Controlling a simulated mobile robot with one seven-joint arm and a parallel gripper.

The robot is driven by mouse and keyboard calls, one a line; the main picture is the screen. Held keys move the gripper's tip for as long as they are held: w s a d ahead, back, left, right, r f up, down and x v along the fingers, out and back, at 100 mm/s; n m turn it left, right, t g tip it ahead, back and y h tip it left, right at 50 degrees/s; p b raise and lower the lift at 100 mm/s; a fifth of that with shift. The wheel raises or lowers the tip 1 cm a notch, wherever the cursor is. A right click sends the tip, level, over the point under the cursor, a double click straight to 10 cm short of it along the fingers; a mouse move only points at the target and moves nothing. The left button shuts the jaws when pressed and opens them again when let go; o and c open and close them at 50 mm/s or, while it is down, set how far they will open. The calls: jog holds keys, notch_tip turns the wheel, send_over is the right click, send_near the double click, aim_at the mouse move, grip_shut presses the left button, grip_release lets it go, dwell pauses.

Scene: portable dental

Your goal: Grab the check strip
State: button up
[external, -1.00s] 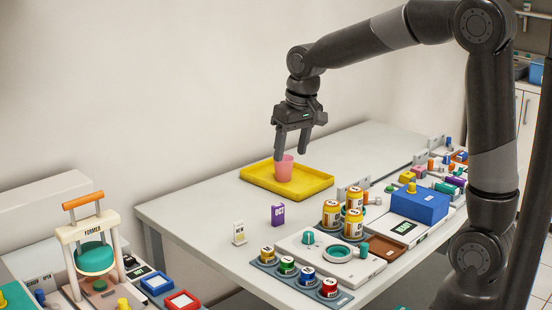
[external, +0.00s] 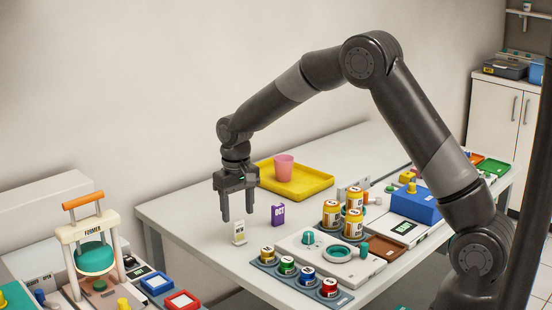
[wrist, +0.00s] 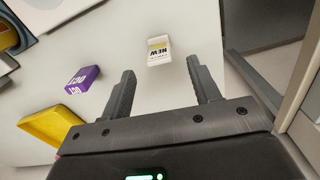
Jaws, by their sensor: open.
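A small white upright packet (external: 239,234) with a yellow band and a label that seems to read NEW stands on the table near its left side. A purple packet (external: 278,215) stands to its right. I cannot read the words check strip on either. My gripper (external: 237,217) is open, pointing down, with its fingertips just above the white packet. In the wrist view the white packet (wrist: 159,56) lies beyond and between the open fingertips (wrist: 161,67), with nothing held. The purple packet (wrist: 82,80) is outside the left finger.
A yellow tray (external: 320,187) with a pink cup (external: 284,168) stands behind. Several colored jars (external: 287,265) and yellow canisters (external: 331,213) crowd the right and front. A press-like stand (external: 90,235) is at the far left. The table between packets and tray is clear.

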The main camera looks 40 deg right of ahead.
aim_at(239, 222)
jog(key=shift+f, duration=3.6)
jog(key=shift+c, duration=0.5)
jog(key=c, duration=0.9)
jog(key=shift+r, duration=0.15)
jog(key=shift+c, duration=0.2)
